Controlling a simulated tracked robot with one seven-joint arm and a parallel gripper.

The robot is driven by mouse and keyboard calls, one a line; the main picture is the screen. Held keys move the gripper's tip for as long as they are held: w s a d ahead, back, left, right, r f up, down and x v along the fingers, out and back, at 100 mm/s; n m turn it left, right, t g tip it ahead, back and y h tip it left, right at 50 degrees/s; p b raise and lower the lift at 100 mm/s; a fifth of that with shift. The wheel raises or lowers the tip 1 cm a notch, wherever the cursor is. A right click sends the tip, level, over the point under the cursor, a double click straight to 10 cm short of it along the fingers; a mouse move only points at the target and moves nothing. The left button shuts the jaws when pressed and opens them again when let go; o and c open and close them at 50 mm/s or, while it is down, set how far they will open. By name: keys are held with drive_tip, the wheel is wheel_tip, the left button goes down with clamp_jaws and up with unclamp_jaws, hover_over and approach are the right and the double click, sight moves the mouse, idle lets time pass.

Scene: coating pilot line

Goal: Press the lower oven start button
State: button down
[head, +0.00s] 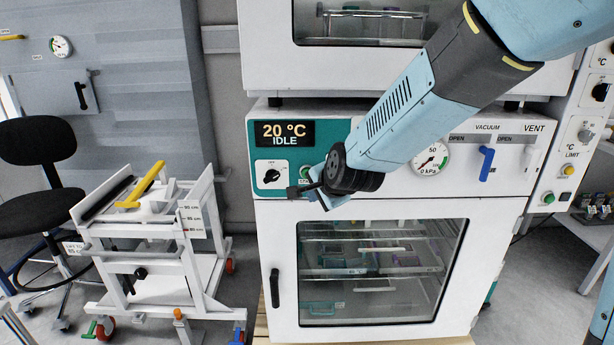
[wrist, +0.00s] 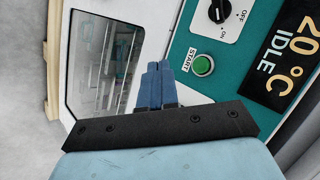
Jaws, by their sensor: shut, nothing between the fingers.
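The lower oven (head: 390,210) has a teal panel with a display (head: 283,133) reading 20 °C and IDLE.
A black rotary knob (wrist: 219,11) sits on the panel near the button. The oven door (head: 484,240) has a window and a dark handle (head: 274,288). A gauge (head: 430,158) and blue vacuum lever (head: 487,164) are to the right. A white trolley (head: 150,262) stands left.

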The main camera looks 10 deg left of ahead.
drive_tip(key=shift+s+a+f, duration=0.1)
drive_tip(key=shift+a+f, duration=0.25)
drive_tip(key=shift+a, duration=0.4)
drive_tip(key=w+a, duration=0.2)
drive_tip(key=w, duration=0.6)
drive_tip(key=shift+w, duration=0.25)
drive_tip(key=shift+w, duration=0.1)
idle(1.9)
drive_tip(key=shift+w+a+r, duration=0.1)
drive_tip(key=shift+w+a, duration=0.05)
drive_tip(key=shift+w, duration=0.15)
